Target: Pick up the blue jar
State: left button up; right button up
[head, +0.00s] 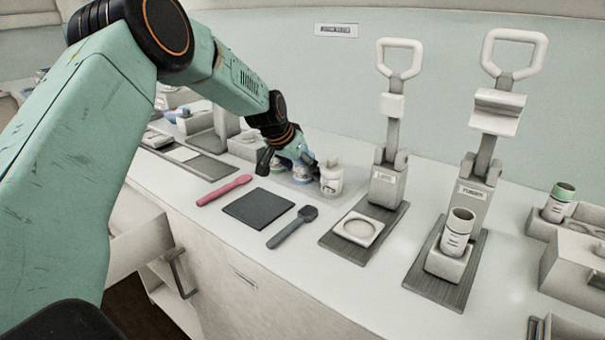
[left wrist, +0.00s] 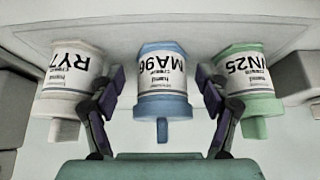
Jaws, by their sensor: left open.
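The blue jar (left wrist: 162,82) is in the middle of the left wrist view, labelled MA96, and appears upside down there. My left gripper (left wrist: 160,90) is open, one finger on each side of the blue jar; gaps show between fingers and jar. A cream jar (left wrist: 75,80) is to the left and a green jar (left wrist: 248,80) to the right. In the head view my left gripper (head: 288,163) is down at the jars near the back of the counter and mostly hides the blue jar. My right gripper is not in view.
A pale jar (head: 331,179) stands just right of the gripper in the head view. A pink spatula (head: 224,190), a dark mat (head: 258,208) and a dark spatula (head: 293,226) lie in front. Two lever presses (head: 386,185) (head: 474,190) stand to the right.

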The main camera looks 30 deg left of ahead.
pick_arm(q)
jog(key=shift+a+f, duration=0.1)
jog(key=shift+a, duration=0.1)
jog(key=shift+c, duration=1.1)
jog(key=shift+w+d, duration=0.1)
jog(key=shift+d, duration=0.2)
jog(key=c, duration=0.4)
jog(key=shift+c, duration=1.1)
jog(key=shift+a, duration=0.2)
jog(key=shift+c, duration=0.2)
notch_tip(320, 180, up, 9)
jog(key=shift+d+r+p, duration=0.1)
jog(key=shift+r+p, duration=0.1)
jog(key=shift+p, duration=0.8)
jog(key=shift+r, duration=0.35)
